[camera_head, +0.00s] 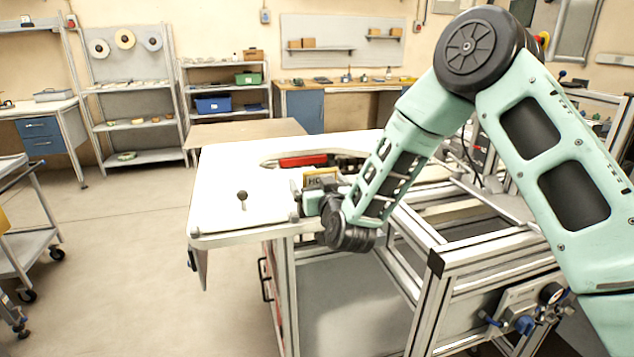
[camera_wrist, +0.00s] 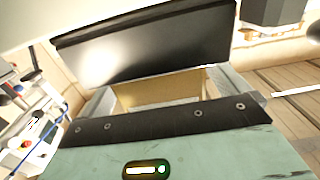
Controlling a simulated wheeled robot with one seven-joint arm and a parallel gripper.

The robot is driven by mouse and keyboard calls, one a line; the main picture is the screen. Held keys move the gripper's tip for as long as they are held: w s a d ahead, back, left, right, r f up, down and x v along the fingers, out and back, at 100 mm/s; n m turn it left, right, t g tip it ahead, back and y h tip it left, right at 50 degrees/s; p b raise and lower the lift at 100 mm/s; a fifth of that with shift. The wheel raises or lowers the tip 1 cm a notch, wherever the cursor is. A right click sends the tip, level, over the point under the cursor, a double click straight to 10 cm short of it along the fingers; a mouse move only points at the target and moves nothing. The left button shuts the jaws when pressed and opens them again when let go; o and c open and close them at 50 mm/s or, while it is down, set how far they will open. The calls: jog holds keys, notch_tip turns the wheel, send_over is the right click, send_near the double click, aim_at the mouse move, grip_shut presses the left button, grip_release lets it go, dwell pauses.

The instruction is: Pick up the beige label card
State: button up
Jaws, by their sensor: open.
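A small beige-yellow card with dark lettering (camera_head: 320,181), which looks like the label card, stands at the edge of the white worktop in the head view. My gripper (camera_head: 312,194) is right at it, low over the worktop's edge. In the wrist view, a beige surface (camera_wrist: 160,90) shows between the two grey fingers of my gripper (camera_wrist: 163,96), which stand apart. The card's lower part is hidden by my gripper in the head view. I cannot tell whether either finger touches it.
The white worktop (camera_head: 225,180) has a black-knobbed pin (camera_head: 242,196) left of my gripper. A red object (camera_head: 303,160) lies in a cutout behind. A metal frame (camera_head: 440,262) stands at the right. The floor at the left is mostly clear.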

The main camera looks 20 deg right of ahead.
jog(key=c, duration=1)
